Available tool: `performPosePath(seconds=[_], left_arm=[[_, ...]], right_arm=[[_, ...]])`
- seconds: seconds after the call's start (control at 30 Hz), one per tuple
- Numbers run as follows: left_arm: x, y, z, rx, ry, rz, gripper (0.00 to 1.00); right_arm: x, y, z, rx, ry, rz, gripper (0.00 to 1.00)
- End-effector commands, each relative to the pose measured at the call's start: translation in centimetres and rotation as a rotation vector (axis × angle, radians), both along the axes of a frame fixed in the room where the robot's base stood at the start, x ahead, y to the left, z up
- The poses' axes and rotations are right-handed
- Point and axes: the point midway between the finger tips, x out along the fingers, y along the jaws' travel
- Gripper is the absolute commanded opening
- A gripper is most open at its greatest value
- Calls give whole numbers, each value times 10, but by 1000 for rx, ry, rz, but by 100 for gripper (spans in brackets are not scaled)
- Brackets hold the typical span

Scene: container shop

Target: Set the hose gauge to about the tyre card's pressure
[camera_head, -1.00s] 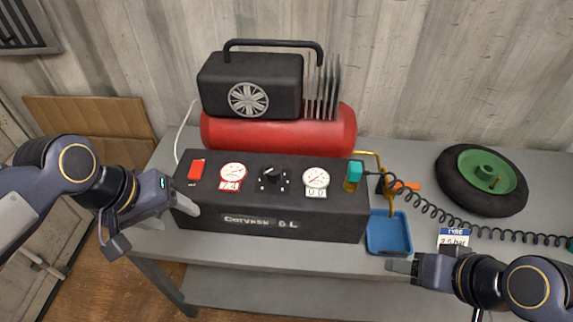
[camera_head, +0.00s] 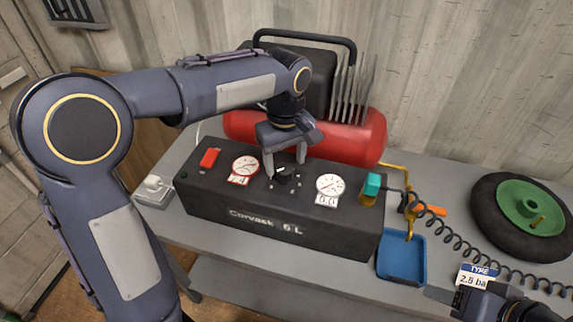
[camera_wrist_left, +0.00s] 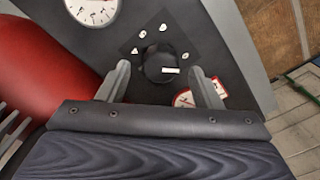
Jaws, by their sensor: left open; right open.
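A black compressor panel (camera_head: 230,207) carries a black regulator knob (camera_head: 285,173) between two dials. The left dial (camera_head: 245,168) has a red frame and a red readout. The right dial (camera_head: 330,187) is the white gauge; its readout appears to be 0.0. The tyre card (camera_head: 477,275) at the right reads 2.8 bar. My left gripper (camera_head: 286,168) is open above the panel with its fingers on either side of the knob. In the left wrist view the knob (camera_wrist_left: 160,66) lies between and just beyond the open fingertips. My right gripper (camera_head: 440,293) is open, low at the right.
A red switch (camera_head: 210,157) sits on the panel's left. A teal-topped part (camera_head: 371,185) is at its right end. A blue tray (camera_head: 402,262), a coiled hose (camera_head: 460,245) and a green-hubbed wheel (camera_head: 520,215) lie to the right. The red tank (camera_head: 355,140) stands behind.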

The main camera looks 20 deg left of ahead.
Motion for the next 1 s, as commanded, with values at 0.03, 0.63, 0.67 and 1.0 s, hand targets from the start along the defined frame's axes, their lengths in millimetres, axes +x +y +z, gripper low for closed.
performPosePath(seconds=[0.03,0.63,0.67,1.0], left_arm=[[0,0,-8,1,4,0,59],[0,0,-21,-1,-1,0,40],[0,0,-21,-1,-1,0,36],[0,0,-21,-1,-1,-9,15]], right_arm=[[0,0,0,0,0,0,56],[0,0,0,0,0,0,56],[0,0,0,0,0,0,56],[0,0,0,0,0,0,56]])
